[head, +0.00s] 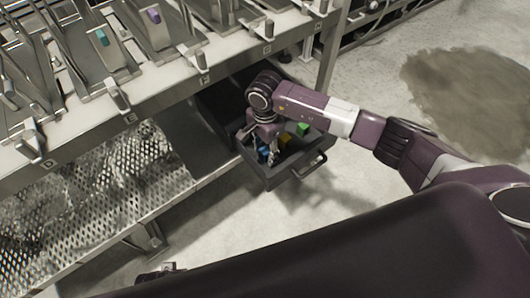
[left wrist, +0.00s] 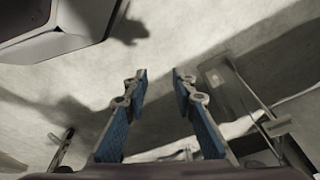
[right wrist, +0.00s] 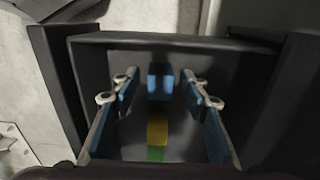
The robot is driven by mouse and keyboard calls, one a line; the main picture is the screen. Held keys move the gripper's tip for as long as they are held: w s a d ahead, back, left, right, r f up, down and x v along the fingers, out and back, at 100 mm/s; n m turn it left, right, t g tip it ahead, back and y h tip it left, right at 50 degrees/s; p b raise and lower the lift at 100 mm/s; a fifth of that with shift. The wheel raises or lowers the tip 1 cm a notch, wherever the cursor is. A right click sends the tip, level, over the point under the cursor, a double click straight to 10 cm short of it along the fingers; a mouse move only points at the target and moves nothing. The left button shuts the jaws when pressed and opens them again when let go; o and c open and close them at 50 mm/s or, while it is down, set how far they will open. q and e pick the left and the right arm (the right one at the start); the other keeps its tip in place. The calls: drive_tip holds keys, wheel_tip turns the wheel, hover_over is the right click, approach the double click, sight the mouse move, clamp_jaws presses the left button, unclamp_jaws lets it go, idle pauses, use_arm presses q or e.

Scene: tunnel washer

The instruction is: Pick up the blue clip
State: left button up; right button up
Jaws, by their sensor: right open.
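The blue clip (head: 263,151) lies in an open dark drawer (head: 268,181), partly hidden by my right gripper in the head view. In the right wrist view the blue clip (right wrist: 160,84) shows between and beyond the fingertips, toward the drawer's far wall. My right gripper (right wrist: 159,77) is open and empty, pointing down into the drawer, its fingers on either side of the clip in that view. I cannot tell whether they touch it. My left gripper (left wrist: 160,84) is open and empty above the floor, away from the drawer.
A yellow clip (right wrist: 157,131) and a green clip (right wrist: 155,154) lie in line with the blue one. A metal rack (head: 180,70) stands above, holding a teal clip (head: 102,37) and a purple clip (head: 153,15).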

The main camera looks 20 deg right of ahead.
drive_tip(key=shift+c, duration=0.3)
drive_tip(key=c, duration=1)
drive_tip(key=shift+o, duration=0.2)
drive_tip(key=shift+r, duration=0.1)
